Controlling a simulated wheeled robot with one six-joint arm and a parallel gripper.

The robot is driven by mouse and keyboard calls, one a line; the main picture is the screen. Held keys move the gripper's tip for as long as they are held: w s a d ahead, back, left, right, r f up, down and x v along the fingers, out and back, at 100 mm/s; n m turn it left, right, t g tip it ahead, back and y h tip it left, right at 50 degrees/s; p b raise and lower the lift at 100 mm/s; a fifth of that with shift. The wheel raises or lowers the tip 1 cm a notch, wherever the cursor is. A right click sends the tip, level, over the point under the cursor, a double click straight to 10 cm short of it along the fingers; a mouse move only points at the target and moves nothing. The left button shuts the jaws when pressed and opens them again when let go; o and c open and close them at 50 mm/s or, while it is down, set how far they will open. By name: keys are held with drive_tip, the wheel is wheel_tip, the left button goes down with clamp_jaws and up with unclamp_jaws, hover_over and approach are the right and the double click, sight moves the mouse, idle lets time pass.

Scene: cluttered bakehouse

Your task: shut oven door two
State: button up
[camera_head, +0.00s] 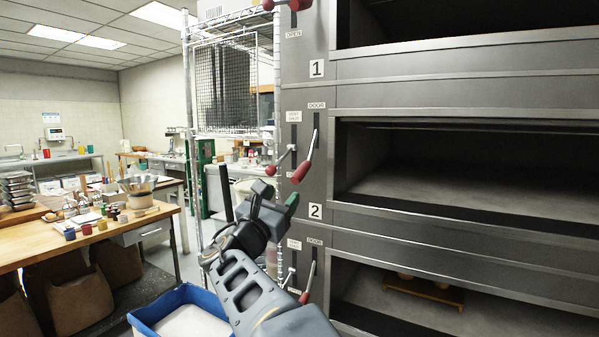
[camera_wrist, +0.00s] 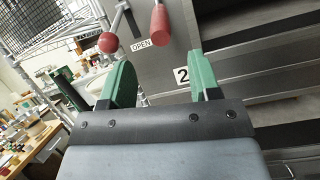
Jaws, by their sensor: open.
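Oven two (camera_head: 450,170) is the middle deck, marked with a 2 plate (camera_head: 315,211) that also shows in the wrist view (camera_wrist: 181,75). Its front is open and its dark chamber looks empty. Its door lever, under a DOOR label, slants down-left and ends in a red grip (camera_head: 300,172). That grip shows at the top of the wrist view (camera_wrist: 158,22), near an OPEN label. Beside it is a vent lever with a red ball knob (camera_head: 271,170). My gripper (camera_head: 280,196) is open and empty, just below the red grip; both green-tipped fingers show in the wrist view (camera_wrist: 160,65).
Oven decks above and below are also open; the lower holds a wooden board (camera_head: 425,292). A wire rack (camera_head: 190,110) stands close left of the levers. A blue tub (camera_head: 150,322) is low beside my arm. A cluttered wooden table (camera_head: 30,245) stands at left.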

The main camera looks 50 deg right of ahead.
sight(294, 180)
drive_tip(key=p+x, duration=0.2)
drive_tip(key=x, duration=0.7)
drive_tip(key=shift+w+d+r+p, duration=0.1)
drive_tip(key=shift+w+d+p, duration=0.1)
drive_tip(key=shift+p, duration=0.15)
drive_tip(key=shift+s, duration=0.1)
clamp_jaws()
